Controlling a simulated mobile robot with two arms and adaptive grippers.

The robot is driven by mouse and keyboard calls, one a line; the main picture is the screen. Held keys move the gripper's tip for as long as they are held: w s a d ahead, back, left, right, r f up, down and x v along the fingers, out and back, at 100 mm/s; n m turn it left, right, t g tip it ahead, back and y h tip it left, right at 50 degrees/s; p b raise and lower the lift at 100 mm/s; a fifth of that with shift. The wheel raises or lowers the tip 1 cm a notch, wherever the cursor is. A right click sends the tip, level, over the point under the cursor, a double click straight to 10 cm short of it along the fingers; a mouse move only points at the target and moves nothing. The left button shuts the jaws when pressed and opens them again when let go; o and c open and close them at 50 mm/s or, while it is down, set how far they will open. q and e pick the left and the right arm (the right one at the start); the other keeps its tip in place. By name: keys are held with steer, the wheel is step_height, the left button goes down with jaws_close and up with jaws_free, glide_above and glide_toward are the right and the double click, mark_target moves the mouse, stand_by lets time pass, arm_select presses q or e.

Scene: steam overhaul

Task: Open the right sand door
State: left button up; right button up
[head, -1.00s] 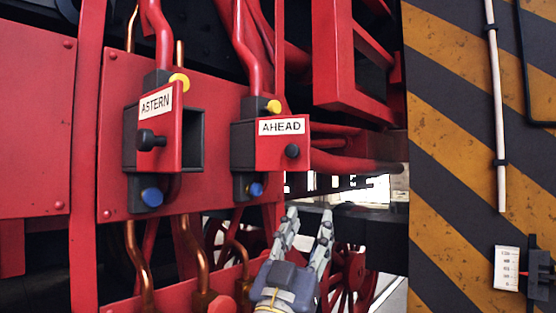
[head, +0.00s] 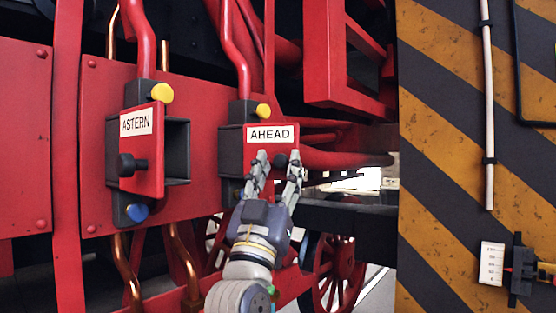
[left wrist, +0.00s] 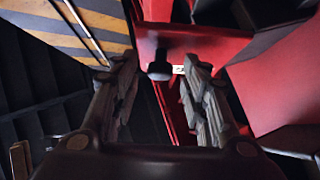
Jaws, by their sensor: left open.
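The right sand door (head: 285,130) is a red plate marked AHEAD on a dark box, and no opening shows beside it. Its black knob (head: 280,158) is low on the plate. My left gripper (head: 278,164) is open in front of the door, with its fingertips on either side of the knob in the picture. In the left wrist view the knob (left wrist: 160,68) shows between the open fingertips (left wrist: 158,72), beyond them and apart from them. I cannot tell the exact distance left. My right gripper is not in view.
The left door (head: 141,175), marked ASTERN, stands ajar over a dark opening. Yellow and blue round caps mark both boxes. Red pipes (head: 236,60) run above.

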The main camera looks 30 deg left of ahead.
arm_select(q)
steer(key=shift+w+r, duration=0.1)
steer(key=shift+c, duration=0.5)
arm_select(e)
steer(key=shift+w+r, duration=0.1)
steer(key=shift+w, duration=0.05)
arm_select(q)
jaws_close()
